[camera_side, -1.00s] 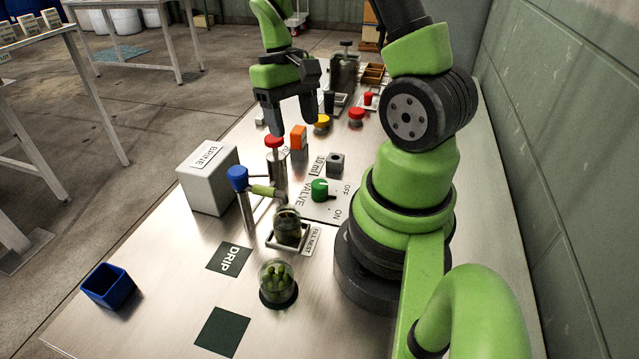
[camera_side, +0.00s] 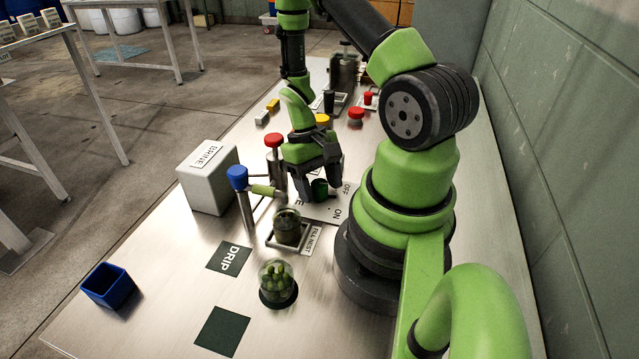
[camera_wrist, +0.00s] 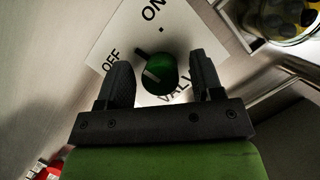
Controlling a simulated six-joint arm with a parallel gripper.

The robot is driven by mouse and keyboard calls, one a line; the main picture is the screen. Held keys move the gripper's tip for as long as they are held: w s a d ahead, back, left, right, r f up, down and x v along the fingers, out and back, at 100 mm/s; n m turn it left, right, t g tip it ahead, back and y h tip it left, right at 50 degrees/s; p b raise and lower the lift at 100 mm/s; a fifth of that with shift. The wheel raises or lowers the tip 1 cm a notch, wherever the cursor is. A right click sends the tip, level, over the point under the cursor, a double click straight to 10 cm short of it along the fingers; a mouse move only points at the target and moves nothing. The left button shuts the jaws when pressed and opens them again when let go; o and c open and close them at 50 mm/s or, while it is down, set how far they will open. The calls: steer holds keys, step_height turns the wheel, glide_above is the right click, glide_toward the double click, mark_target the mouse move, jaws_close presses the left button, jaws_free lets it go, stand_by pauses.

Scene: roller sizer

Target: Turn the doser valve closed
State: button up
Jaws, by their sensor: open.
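The doser valve is a round green knob (camera_side: 319,187) on a white plate (camera_side: 327,212) marked OFF and ON. It also shows in the wrist view (camera_wrist: 162,72), with a pale line on top and a dark stub at its upper left. The stub lies on the side of the OFF and ON marks; its exact setting is hard to tell. My gripper (camera_side: 321,192) points down over the plate with its jaws open. In the wrist view its fingers (camera_wrist: 160,62) stand on either side of the knob, with gaps showing; their height against it is unclear.
Left of my gripper stand a red-topped post (camera_side: 273,142) and a blue-topped post (camera_side: 237,178) with a green arm. A jar (camera_side: 288,228) sits in the fill nest in front. A grey brine box (camera_side: 208,182) is farther left. A domed jar (camera_side: 277,283) stands nearer.

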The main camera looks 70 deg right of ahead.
steer(key=shift+f, duration=0.1)
steer(key=c, duration=0.9)
steer(key=shift+n, duration=0.3)
steer(key=n+h, duration=0.1)
steer(key=n, duration=0.2)
steer(key=shift+g, duration=0.4)
steer(key=shift+n+h, duration=0.8)
steer(key=shift+n, duration=1)
steer(key=o, duration=0.9)
